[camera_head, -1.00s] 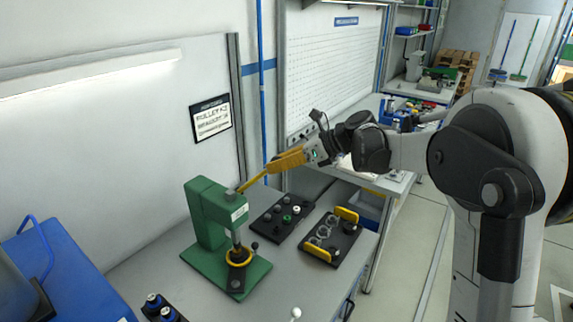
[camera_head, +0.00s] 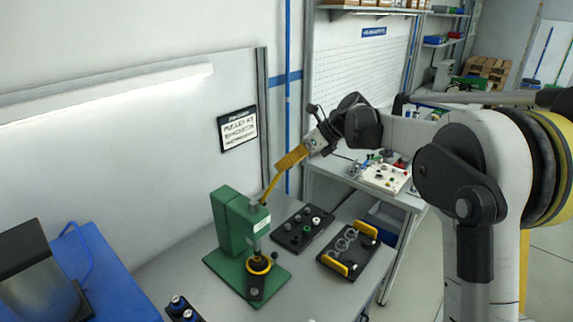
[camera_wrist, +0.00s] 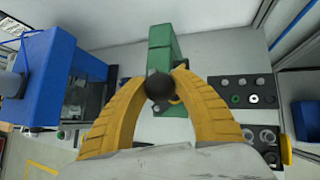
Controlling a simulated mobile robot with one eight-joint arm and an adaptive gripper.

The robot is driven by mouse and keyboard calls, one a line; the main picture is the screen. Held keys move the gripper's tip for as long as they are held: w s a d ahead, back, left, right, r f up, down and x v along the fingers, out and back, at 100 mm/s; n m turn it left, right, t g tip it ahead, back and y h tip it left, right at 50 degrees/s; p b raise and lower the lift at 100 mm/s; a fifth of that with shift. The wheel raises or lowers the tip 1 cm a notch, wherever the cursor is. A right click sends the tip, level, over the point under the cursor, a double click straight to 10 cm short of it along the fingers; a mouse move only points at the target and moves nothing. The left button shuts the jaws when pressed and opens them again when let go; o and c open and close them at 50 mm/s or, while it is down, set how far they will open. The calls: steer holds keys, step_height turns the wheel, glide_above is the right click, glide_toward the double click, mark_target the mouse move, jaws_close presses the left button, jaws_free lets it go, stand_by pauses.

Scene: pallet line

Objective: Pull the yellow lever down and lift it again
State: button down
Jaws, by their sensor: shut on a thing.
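The yellow lever (camera_head: 270,189) rises at a slant, up and to the right, from the top of a green press (camera_head: 229,222) on the grey bench. My gripper (camera_head: 287,161), with yellow ribbed fingers, is shut at the lever's upper end, above the bench. In the wrist view the fingertips close around a dark round knob (camera_wrist: 159,86), with the green press (camera_wrist: 160,55) behind it. The lever's shaft is mostly hidden in that view. A yellow ring (camera_head: 259,264) sits at the press's foot, under its ram.
A dark tray with knobs (camera_head: 303,228) and a dark tray with yellow handles and clear rings (camera_head: 348,250) lie right of the press. A wall sign (camera_head: 238,130) hangs behind.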

steer(key=c, duration=1)
jaws_free()
steer(key=shift+r, duration=0.1)
steer(key=v, duration=1.2)
steer(key=s+d+f+n+t+h+b, duration=0.1)
steer(key=s+d+f+n+h+b, duration=0.1)
steer(key=s+f+n+b, duration=0.3)
steer(key=s+d+f+n+t+h+b, duration=0.1)
steer(key=s+f+n+h+b, duration=0.2)
steer(key=s+f+n, duration=0.9)
steer(key=s+d+f+n+t+h+b, duration=0.1)
steer(key=s+d+f+n+h+b, duration=0.1)
steer(key=s+f+n+b, duration=0.6)
steer(key=shift+s+d+f+n+t+h, duration=0.2)
steer(key=shift+s+f, duration=0.55)
steer(key=shift+s, duration=0.8)
steer(key=shift+s+f+t+h, duration=0.1)
steer(key=shift+s+f+h, duration=0.15)
steer(key=shift+s+f, duration=0.9)
steer(key=shift+s+d+f+n+t+h, duration=0.1)
steer(key=shift+s+f+h, duration=0.2)
steer(key=shift+s, duration=1.6)
